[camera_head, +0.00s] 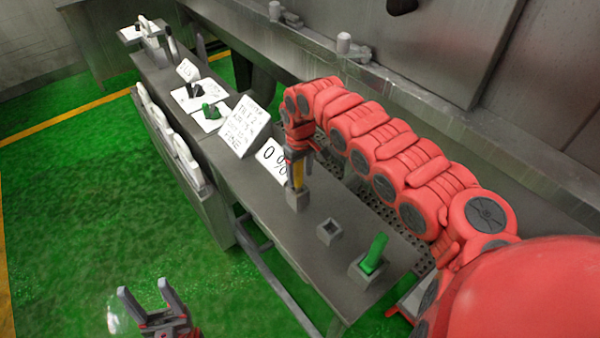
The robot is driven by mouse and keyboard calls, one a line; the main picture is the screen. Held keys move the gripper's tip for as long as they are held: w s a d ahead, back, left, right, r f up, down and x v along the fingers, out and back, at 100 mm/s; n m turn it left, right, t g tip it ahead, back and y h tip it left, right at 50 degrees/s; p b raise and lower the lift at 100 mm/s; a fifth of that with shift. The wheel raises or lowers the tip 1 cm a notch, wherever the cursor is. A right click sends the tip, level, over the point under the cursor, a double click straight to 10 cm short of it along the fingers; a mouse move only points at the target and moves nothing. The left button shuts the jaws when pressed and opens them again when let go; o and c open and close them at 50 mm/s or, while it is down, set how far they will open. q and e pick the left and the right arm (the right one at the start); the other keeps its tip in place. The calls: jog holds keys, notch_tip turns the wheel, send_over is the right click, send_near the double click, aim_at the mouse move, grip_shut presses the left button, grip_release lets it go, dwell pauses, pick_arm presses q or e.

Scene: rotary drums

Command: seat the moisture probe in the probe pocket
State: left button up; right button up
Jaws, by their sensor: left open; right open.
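A slim yellow piece (298,175), which looks like the moisture probe, stands upright at a small grey block (297,200) on the grey bench. How deep it sits in the block cannot be told. My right gripper (298,158) is around its upper part, pointing down, with its jaws open; the fingers partly hide it. An empty square grey holder (329,232) is nearer on the bench. A green piece (374,254) stands tilted in another grey holder (364,273) at the near end. My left gripper (147,292) is open and empty over the green floor.
The bench (345,285) runs away to the upper left. A "0%" sign (272,158) is close behind my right gripper, with a larger text sign (243,126) beyond. Several white cards and green pieces stand farther back. A metal machine wall borders the right.

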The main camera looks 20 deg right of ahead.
jog(key=shift+r, duration=0.1)
notch_tip(320, 180, up, 11)
jog(key=b, duration=0.4)
jog(key=shift+w+r, duration=0.1)
jog(key=shift+r, duration=0.05)
notch_tip(320, 180, up, 6)
jog(key=shift+f+p, duration=0.1)
jog(key=shift+p, duration=0.8)
